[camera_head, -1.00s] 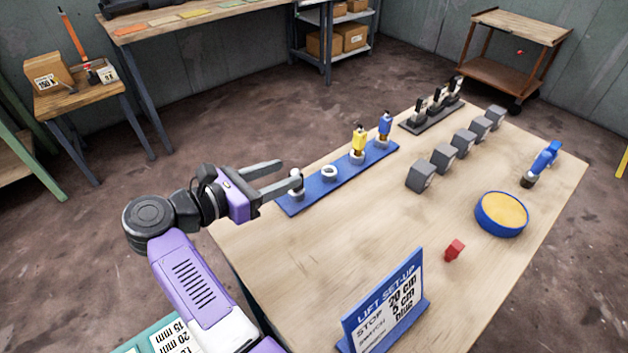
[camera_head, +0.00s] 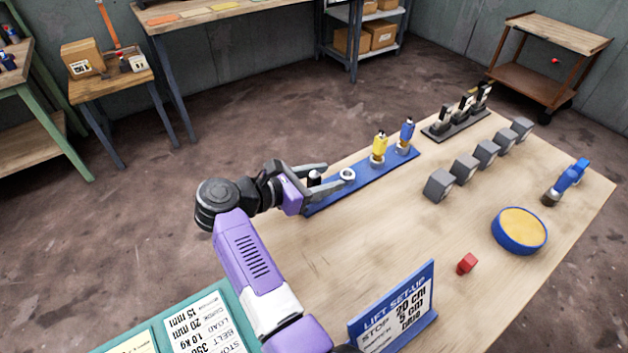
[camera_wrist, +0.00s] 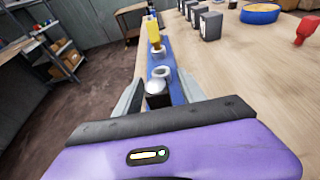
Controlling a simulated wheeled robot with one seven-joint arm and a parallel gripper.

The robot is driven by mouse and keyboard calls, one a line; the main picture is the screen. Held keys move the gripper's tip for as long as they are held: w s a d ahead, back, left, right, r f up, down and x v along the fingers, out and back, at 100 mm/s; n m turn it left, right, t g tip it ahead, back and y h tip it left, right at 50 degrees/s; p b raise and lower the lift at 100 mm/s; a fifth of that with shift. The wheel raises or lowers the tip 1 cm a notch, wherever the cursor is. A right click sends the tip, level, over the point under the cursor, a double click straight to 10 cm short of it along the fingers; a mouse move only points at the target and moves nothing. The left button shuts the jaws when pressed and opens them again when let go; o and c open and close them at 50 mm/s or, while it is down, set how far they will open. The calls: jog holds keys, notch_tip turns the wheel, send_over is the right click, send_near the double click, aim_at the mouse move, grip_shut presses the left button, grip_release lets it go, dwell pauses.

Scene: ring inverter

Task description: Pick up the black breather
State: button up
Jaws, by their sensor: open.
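The black breather (camera_wrist: 157,100) shows in the wrist view as a dark body with a pale rounded top. It stands at the near end of the blue strip (camera_wrist: 176,62), between the two fingers of my gripper (camera_wrist: 160,97). In the head view the breather (camera_head: 314,180) is partly hidden by the fingers. My gripper (camera_head: 318,182) is open, with one finger on each side of it. Whether a finger touches it I cannot tell. An empty white ring (camera_head: 347,174) sits beside it on the strip, then a yellow breather (camera_head: 379,148) and a blue one (camera_head: 406,136).
Several grey blocks (camera_head: 439,185) stand in a row right of the strip. A dark rack (camera_head: 456,124) holds black-and-white pieces behind. A round blue-rimmed tray (camera_head: 519,247), a red piece (camera_head: 467,263), a blue tool (camera_head: 566,183) and a sign (camera_head: 395,310) occupy the wooden table.

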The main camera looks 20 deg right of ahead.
grip_shut()
jog(key=shift+r, duration=0.1)
